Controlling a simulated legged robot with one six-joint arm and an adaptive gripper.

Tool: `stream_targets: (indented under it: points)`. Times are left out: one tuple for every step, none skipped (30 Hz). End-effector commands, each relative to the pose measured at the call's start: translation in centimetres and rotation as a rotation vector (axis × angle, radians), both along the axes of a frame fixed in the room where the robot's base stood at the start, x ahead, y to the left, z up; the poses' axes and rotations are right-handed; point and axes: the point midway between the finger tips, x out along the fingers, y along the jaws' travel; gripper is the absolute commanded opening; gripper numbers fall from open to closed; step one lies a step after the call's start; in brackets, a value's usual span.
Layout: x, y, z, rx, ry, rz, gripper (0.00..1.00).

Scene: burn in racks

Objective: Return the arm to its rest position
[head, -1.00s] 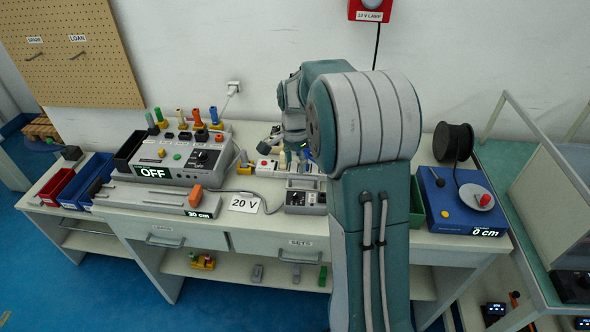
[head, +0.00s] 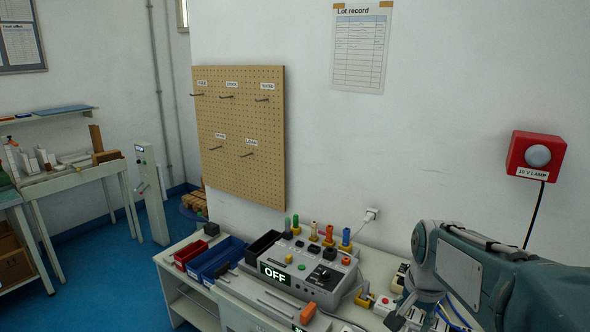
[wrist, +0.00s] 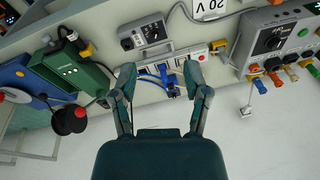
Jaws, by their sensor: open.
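My gripper (wrist: 159,85) is open in the wrist view, its two fingers spread apart with nothing held between them. Beyond the fingers, a white strip with a blue cable (wrist: 160,72) lies on the bench. In the head view my arm enters at the lower right, and my gripper (head: 408,312) is partly cut off by the bottom edge, above the bench.
A grey unit reading OFF (head: 318,268) stands on the bench, with blue (head: 218,262) and red (head: 190,254) bins to its left. A red lamp box (head: 535,152) hangs on the wall. The wrist view shows a green unit (wrist: 75,72) and a black spool (wrist: 69,120).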

Motion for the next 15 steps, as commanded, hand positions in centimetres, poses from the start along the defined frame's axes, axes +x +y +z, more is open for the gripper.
stream_targets:
  points:
    - [-1.4,0.8,0.9,-0.014,-0.026,0.057,0.61]
    - [-2.1,1.3,1.3,-0.021,-0.038,0.092,0.61]
    - [-3.1,1.8,1.7,-0.032,-0.054,0.138,0.61]
    - [-3.9,2.2,2.0,-0.042,-0.066,0.174,0.61]
    - [-4.7,2.6,2.3,-0.05,-0.077,0.208,0.61]
    - [-5.7,3.1,2.5,-0.062,-0.093,0.253,0.61]
    - [-6.4,3.4,2.8,-0.072,-0.104,0.288,0.61]
    - [-7.2,3.7,2.9,-0.082,-0.115,0.323,0.61]
    - [-8.2,4.2,3.1,-0.095,-0.132,0.366,0.61]
    - [-9.0,4.5,3.2,-0.105,-0.144,0.402,0.61]
    - [-9.7,4.8,3.2,-0.117,-0.157,0.436,0.61]
    - [-10.7,5.1,3.3,-0.131,-0.172,0.48,0.61]
    - [-11.5,5.4,3.3,-0.142,-0.184,0.514,0.61]
    - [-12.2,5.7,3.2,-0.154,-0.195,0.548,0.61]
    - [-13.1,6.0,3.1,-0.169,-0.209,0.589,0.61]
